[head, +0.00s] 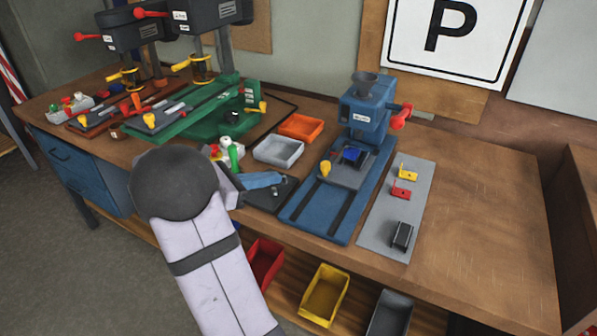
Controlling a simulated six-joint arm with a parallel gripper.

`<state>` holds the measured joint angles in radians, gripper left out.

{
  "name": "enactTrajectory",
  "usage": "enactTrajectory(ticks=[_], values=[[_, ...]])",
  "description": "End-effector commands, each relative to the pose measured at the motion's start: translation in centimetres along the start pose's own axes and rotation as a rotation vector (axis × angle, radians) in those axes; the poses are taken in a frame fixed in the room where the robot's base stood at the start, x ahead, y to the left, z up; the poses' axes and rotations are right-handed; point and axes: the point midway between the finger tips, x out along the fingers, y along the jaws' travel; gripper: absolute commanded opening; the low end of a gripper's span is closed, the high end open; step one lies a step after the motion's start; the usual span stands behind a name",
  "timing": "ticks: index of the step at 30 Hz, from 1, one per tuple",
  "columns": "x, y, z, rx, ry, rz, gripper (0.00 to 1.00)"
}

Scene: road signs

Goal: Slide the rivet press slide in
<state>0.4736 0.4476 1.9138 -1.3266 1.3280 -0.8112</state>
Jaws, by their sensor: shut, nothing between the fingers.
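The rivet press (366,112) is a blue machine with a dark funnel on top and a red-knobbed lever on its right. Its slide (341,174) is a grey plate on the rear part of the blue base (318,215), in front of and below the press head. Two dark rails run forward from it. The slide carries a blue nest (352,155) and a yellow knob (325,168) at its left front.
A grey tray (279,150) and an orange tray (301,127) stand left of the press. A grey board (384,228) with yellow, red and dark parts lies at right. Green and rust-coloured fixtures are at far left. The table's right side is clear. Bins sit below the front edge.

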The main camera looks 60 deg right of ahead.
Motion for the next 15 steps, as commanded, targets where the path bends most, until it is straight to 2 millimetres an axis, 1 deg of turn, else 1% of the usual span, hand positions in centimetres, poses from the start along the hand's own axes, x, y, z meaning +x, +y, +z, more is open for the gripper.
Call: enactTrajectory(ticks=[4, 8, 15], values=[[0.9, 0.0, 0.0, -0.001, 0.000, -0.002, 0.00], [2.5, -0.1, 0.1, -0.001, 0.000, -0.004, 0.00], [6.8, -0.1, 0.1, -0.001, 0.000, -0.006, 0.00]])
